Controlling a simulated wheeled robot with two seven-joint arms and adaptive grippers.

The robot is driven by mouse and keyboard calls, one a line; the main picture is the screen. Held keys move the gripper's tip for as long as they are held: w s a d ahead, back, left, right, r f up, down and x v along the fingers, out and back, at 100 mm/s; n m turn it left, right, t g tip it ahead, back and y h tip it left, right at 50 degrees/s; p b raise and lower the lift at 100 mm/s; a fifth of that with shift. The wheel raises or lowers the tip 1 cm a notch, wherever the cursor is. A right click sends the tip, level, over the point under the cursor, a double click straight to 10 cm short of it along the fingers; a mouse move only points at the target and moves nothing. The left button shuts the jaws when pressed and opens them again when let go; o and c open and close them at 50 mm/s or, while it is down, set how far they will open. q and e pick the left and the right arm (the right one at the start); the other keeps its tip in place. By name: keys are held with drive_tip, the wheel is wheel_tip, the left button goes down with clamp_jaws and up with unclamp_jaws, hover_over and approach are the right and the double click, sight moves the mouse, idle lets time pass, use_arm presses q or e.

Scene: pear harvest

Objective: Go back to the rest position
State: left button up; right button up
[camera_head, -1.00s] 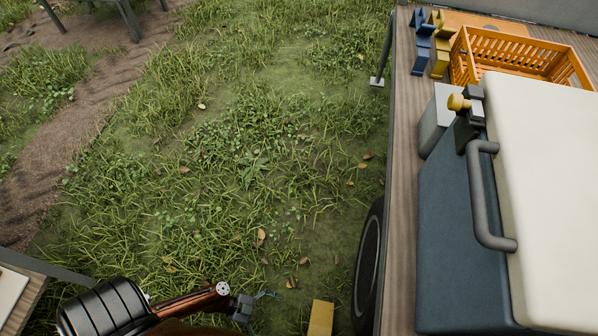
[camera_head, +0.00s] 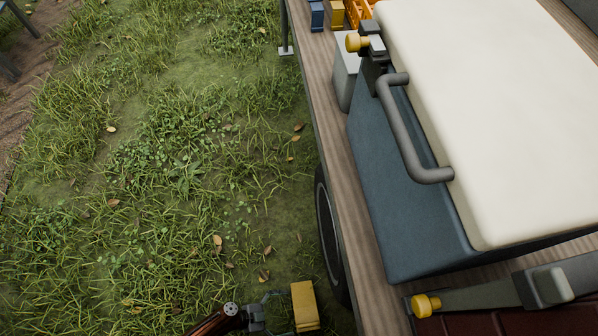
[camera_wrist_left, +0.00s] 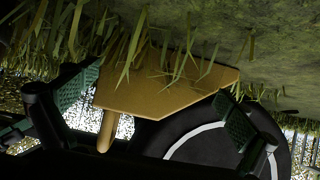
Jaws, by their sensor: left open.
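My left gripper (camera_head: 278,312) is at the bottom of the head view, low over the grass beside the wheel. Its jaws are open. A yellow block (camera_head: 305,306) shows right at its fingertips. In the left wrist view a tan, flat-faced piece (camera_wrist_left: 165,85) with a short rounded peg lies between the two spread green-padded fingers; it looks like the same block. I cannot tell whether the fingers touch it. My right gripper is not in view.
A wooden-edged trailer bed (camera_head: 335,150) with a black wheel (camera_head: 328,235) stands to the right. It carries a blue cooler (camera_head: 395,210) with a cream lid (camera_head: 490,110) and grey handle. An orange crate (camera_head: 357,10) is behind. Open grass (camera_head: 150,180) lies left.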

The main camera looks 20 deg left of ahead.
use_arm(q)
drive_tip(key=shift+d+f, duration=0.1)
drive_tip(key=shift+d, duration=0.05)
idle(0.7)
drive_tip(key=shift+w+d, duration=1.5)
drive_tip(key=shift+d, duration=0.7)
drive_tip(key=shift+w+d, duration=1.5)
drive_tip(key=shift+d, duration=0.65)
drive_tip(key=shift+w+d, duration=1.5)
drive_tip(key=shift+d, duration=0.7)
drive_tip(key=shift+s+a, duration=0.1)
drive_tip(key=shift+s+a, duration=0.5)
drive_tip(key=shift+a, duration=0.25)
drive_tip(key=shift+a, duration=0.1)
